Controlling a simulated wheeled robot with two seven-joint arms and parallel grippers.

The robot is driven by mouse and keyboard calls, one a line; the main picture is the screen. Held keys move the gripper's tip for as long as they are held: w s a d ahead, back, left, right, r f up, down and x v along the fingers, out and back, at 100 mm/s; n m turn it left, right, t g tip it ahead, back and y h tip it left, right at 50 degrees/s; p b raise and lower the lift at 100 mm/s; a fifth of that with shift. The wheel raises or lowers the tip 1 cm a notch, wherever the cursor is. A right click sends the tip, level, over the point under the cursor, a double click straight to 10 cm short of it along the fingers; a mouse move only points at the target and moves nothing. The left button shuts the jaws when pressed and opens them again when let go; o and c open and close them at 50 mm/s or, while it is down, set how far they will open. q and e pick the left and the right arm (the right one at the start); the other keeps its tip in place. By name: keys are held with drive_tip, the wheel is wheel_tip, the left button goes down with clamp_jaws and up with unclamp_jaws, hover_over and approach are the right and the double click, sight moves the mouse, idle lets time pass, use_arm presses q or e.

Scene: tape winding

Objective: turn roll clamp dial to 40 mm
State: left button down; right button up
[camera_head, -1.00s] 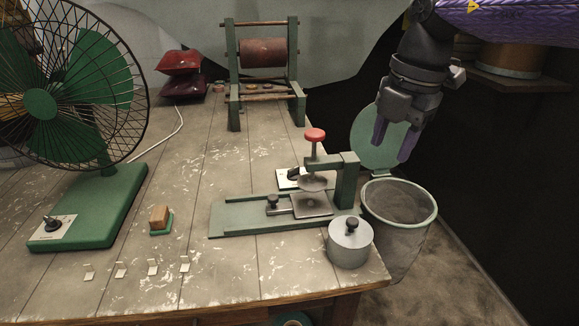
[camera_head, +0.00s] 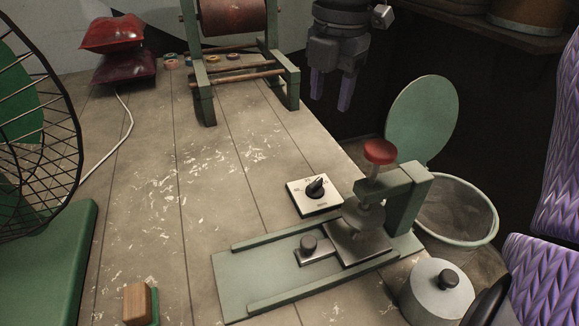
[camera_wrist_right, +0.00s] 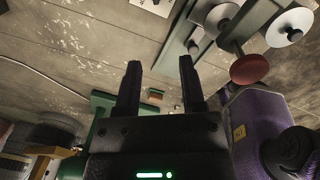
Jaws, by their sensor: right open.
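The roll clamp (camera_head: 236,283) is a green base with a post and a red-topped screw (camera_head: 380,151), on the table's right part. Beside it, a white dial plate (camera_head: 303,203) bears a black pointer knob (camera_head: 316,187); its markings are too small to read. In the right wrist view, the plate's edge (camera_wrist_right: 152,4) shows at the top and the red top (camera_wrist_right: 249,69) at right. My right gripper (camera_head: 331,97) is open and empty, fingers down, beyond the dial and apart from it; its fingers (camera_wrist_right: 160,80) also show in the wrist view. My left gripper is out of view.
A green fan (camera_head: 40,250) stands at left. A roller frame (camera_head: 203,103) and red cushions (camera_head: 112,33) are at the back. A lidded metal pot (camera_head: 437,292) and an open bin (camera_head: 470,238) are at right. The table's middle is clear.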

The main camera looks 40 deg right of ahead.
drive_tip(key=b, duration=0.7)
approach(313, 183)
drive_tip(key=shift+g, duration=0.3)
wheel_tip(313, 183, down, 9)
drive_tip(key=b, duration=0.4)
drive_tip(key=shift+w+f, duration=0.15)
drive_tip(key=shift+f, duration=0.05)
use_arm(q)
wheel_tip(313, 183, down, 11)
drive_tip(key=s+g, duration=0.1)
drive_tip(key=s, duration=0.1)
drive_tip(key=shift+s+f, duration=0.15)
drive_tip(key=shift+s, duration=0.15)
use_arm(e)
drive_tip(key=shift+r, duration=0.1)
drive_tip(key=shift+c, duration=0.2)
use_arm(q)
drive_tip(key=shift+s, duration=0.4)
use_arm(e)
clamp_jaws()
